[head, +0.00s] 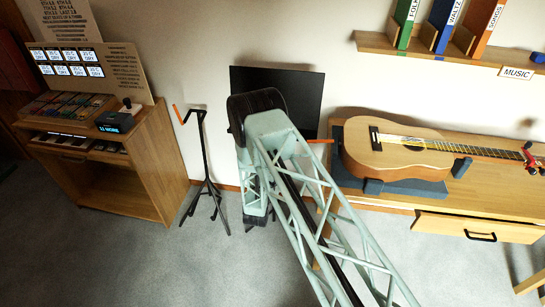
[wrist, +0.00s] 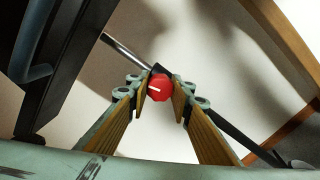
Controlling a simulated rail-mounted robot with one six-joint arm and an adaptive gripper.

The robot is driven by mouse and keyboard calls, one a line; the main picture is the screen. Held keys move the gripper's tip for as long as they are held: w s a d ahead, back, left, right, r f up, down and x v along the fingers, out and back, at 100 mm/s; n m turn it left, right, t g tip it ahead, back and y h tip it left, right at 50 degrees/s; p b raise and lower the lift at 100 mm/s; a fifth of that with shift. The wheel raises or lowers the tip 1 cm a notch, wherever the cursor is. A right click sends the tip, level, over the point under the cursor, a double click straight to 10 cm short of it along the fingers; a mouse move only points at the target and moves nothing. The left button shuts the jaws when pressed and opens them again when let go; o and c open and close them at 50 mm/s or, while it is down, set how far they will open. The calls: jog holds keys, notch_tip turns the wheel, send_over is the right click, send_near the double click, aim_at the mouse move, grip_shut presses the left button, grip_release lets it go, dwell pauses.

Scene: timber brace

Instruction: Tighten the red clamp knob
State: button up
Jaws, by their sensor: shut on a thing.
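The red clamp knob (wrist: 157,89) is in the middle of the wrist view, round with a white line on its face. It sits at a dark clamp where a grey rod (wrist: 123,52) from the upper left meets a black bar (wrist: 230,132) that runs to the lower right. My gripper (wrist: 164,86) has its two wood-coloured fingers on either side of the knob and is shut on it. In the head view my green lattice arm hides the gripper and the knob.
In the head view, a guitar (head: 400,152) lies on a blue support on the wooden bench to the right. The bench's drawer (head: 470,229) sticks out. A black stand (head: 203,160) and a wooden cabinet (head: 158,170) are at left.

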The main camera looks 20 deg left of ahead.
jog(key=shift+m+b, duration=0.45)
jog(key=shift+m, duration=0.85)
jog(key=o, duration=0.9)
jog(key=shift+s, duration=0.1)
jog(key=shift+s+d, duration=0.35)
jog(key=shift+s, duration=1.6)
jog(key=shift+s+d, duration=0.3)
jog(key=shift+s, duration=1.65)
jog(key=shift+s+d, duration=0.35)
jog(key=shift+s, duration=1.6)
